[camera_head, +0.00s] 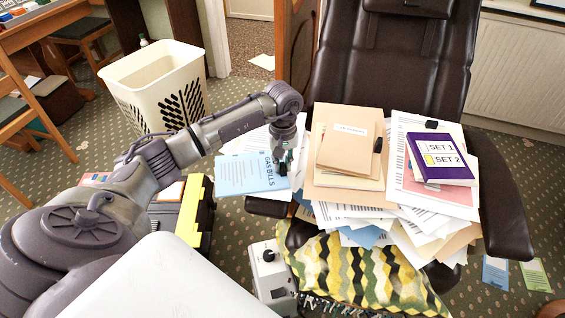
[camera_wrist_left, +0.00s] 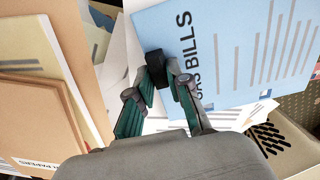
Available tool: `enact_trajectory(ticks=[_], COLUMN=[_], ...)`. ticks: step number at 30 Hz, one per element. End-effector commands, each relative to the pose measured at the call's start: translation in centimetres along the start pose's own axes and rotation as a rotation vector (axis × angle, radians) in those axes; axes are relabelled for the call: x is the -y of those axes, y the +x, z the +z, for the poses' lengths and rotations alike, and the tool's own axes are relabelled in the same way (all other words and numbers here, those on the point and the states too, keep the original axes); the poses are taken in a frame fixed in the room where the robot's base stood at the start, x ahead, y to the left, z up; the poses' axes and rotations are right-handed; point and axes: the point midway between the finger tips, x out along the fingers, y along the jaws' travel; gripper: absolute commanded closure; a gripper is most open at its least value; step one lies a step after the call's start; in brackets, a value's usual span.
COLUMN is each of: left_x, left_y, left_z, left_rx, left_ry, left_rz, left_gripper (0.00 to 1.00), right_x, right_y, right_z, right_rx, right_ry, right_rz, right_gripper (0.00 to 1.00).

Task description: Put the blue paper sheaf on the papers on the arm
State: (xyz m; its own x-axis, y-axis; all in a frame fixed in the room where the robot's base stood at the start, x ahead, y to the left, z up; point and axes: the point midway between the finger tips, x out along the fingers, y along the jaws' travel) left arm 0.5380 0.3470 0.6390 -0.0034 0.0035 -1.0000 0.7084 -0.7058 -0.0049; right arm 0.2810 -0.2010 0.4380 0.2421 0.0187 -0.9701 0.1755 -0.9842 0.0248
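The blue paper sheaf (camera_head: 247,174), labelled GAS BILLS, has a black clip (camera_head: 282,169) at its right end. It is at the chair's left arm, overlapping white printed papers (camera_head: 245,143) there. In the wrist view the sheaf (camera_wrist_left: 232,50) fills the upper right, with white papers (camera_wrist_left: 228,118) partly hidden below it. My left gripper (camera_head: 282,157) is at the clip end. In the wrist view its fingers (camera_wrist_left: 160,75) close around the black clip (camera_wrist_left: 155,66). I cannot tell whether the sheaf touches the papers. My right gripper is not in view.
The brown leather chair (camera_head: 390,60) holds a seat full of loose papers, tan folders (camera_head: 350,135) and a purple box (camera_head: 440,157). A cream basket (camera_head: 150,75) stands behind my left arm. A black and yellow case (camera_head: 190,215) and a patterned cushion (camera_head: 350,270) are nearer.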

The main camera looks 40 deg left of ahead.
Motion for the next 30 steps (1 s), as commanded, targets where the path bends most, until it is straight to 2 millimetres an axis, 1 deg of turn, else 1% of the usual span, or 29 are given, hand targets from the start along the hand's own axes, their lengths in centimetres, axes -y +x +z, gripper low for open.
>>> enact_trajectory(ticks=[1,4,5,13,16,19,20,21,27,30], left_x=[0.0,0.0,0.0,0.0,0.0,0.0,0.0,0.0,0.0,0.0], left_y=[0.0,0.0,0.0,-0.1,-0.4,-1.9,-2.5,-3.4,-7.8,-9.6], left_z=[0.0,0.0,0.0,0.0,-0.1,-0.2,-0.2,-0.1,-0.1,-0.1], left_rx=[0.0,0.0,0.0,0.0,-0.001,-0.005,-0.005,-0.005,-0.005,-0.003], left_ry=[0.0,0.0,0.0,0.0,0.0,0.001,0.001,0.0,0.0,0.0], left_rz=[0.0,0.0,0.0,0.0,0.001,0.003,0.002,0.003,0.003,0.001], left_gripper=[0.75,0.59,0.57,0.57,0.57,0.57,0.57,0.57,0.57,0.57], right_x=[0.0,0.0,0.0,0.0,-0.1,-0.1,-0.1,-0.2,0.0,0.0], right_y=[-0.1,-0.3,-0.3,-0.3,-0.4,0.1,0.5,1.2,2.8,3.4], right_z=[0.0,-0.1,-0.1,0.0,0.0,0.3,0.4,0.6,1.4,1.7], right_rx=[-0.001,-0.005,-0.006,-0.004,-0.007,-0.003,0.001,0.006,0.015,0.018], right_ry=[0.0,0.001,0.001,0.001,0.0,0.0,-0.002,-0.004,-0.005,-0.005], right_rz=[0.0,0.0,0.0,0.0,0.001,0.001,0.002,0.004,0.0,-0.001], right_gripper=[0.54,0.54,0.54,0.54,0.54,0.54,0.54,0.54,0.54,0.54])
